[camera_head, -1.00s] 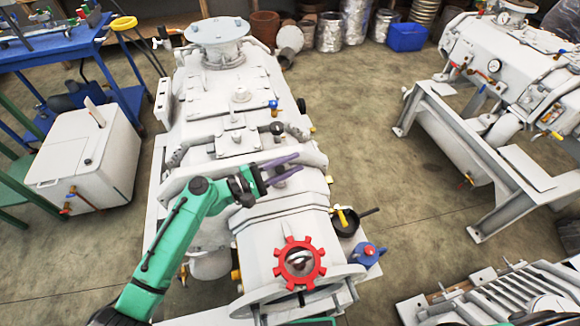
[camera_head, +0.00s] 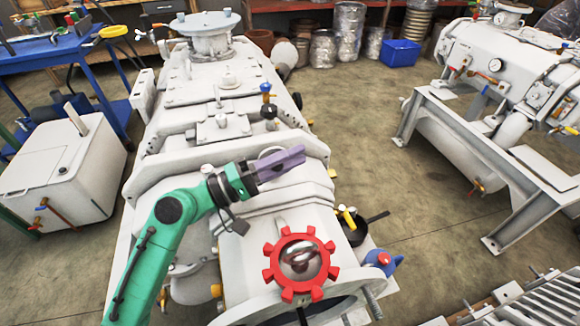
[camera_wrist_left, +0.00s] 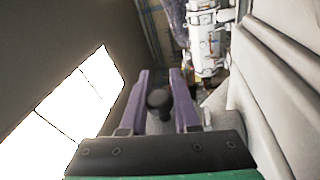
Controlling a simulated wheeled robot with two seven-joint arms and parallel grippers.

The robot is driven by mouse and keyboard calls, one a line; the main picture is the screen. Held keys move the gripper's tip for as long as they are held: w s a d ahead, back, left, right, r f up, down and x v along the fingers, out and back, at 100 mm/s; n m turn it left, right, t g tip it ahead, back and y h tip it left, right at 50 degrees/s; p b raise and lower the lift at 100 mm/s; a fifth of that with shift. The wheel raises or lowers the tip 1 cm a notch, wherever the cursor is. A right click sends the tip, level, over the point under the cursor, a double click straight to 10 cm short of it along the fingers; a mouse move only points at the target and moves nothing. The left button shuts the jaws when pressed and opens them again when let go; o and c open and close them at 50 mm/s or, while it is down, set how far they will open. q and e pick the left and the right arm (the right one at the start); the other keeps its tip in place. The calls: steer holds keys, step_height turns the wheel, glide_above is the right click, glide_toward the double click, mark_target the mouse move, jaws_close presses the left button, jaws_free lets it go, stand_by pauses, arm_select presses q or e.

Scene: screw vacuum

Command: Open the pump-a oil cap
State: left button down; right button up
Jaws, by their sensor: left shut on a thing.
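The pump (camera_head: 225,125) is a large pale grey machine running up the middle of the head view. A red toothed ring (camera_head: 301,267) surrounds the round sight glass on its near end. My left gripper (camera_head: 298,155), with purple fingers, reaches over the pump's upper right side. Its fingers look closed together in the head view. In the left wrist view, a dark round-headed cap (camera_wrist_left: 159,99) sits between the fingers of my left gripper (camera_wrist_left: 159,74), which is shut on it. The fingers hide this cap in the head view. My right gripper is not in view.
A yellow-handled valve (camera_head: 347,217) and a blue-and-red fitting (camera_head: 383,262) stick out at the pump's right side. A black knob (camera_head: 269,112) stands farther back on top. A second machine (camera_head: 490,75) is at right, across open floor.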

arm_select(q)
steer(key=shift+s+f+m+b, duration=0.1)
steer(key=shift+m+b, duration=0.2)
steer(key=c, duration=0.7)
jaws_free()
steer(key=shift+o, duration=0.2)
